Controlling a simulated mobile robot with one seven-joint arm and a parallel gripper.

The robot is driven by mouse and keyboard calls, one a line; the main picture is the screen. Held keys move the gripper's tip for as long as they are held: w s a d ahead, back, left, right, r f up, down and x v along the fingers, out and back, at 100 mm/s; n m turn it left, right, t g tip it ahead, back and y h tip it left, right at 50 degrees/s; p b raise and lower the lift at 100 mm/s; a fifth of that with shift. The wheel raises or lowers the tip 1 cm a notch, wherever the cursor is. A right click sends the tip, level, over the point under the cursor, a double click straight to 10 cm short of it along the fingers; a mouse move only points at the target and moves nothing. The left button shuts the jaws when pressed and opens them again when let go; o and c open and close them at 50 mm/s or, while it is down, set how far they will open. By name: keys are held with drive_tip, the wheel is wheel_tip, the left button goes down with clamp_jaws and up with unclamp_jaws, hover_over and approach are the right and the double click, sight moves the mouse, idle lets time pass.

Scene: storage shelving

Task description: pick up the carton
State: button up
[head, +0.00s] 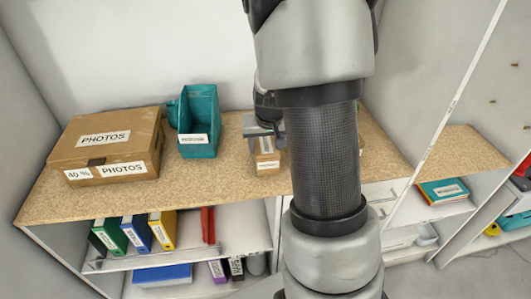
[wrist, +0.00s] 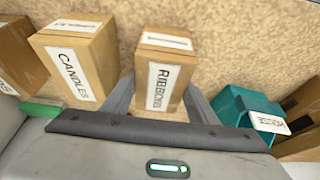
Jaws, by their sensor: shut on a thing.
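The carton is a small brown box with a white label. In the wrist view the carton (wrist: 175,62) reads RIBBONS and stands between the two fingers of my gripper (wrist: 160,90), one on each side. My gripper is shut on it. In the head view the carton (head: 268,167) shows beside my arm, on or just above the cork-coloured shelf top; I cannot tell whether it touches. My gripper (head: 262,138) is at its upper part there, and my arm hides its right side.
A teal bin (head: 198,140) and a large PHOTOS box (head: 110,150) stand to the left on the shelf top (head: 220,180). A CANDLES box (wrist: 75,62) stands close beside the carton in the wrist view. A wall rises behind.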

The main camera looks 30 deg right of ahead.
drive_tip(key=shift+r, duration=0.1)
drive_tip(key=shift+c, duration=0.2)
drive_tip(key=shift+r+p, duration=0.3)
drive_tip(key=shift+p, duration=0.15)
wheel_tip(320, 180, up, 10)
drive_tip(key=shift+f+p, duration=0.1)
drive_tip(key=shift+p, duration=0.5)
drive_tip(key=shift+f, duration=0.15)
drive_tip(key=shift+d+f+b, duration=0.1)
drive_tip(key=shift+f+b, duration=0.1)
drive_tip(key=shift+b, duration=0.9)
wheel_tip(320, 180, down, 10)
drive_tip(key=shift+r+b, duration=0.25)
drive_tip(key=shift+b, duration=0.15)
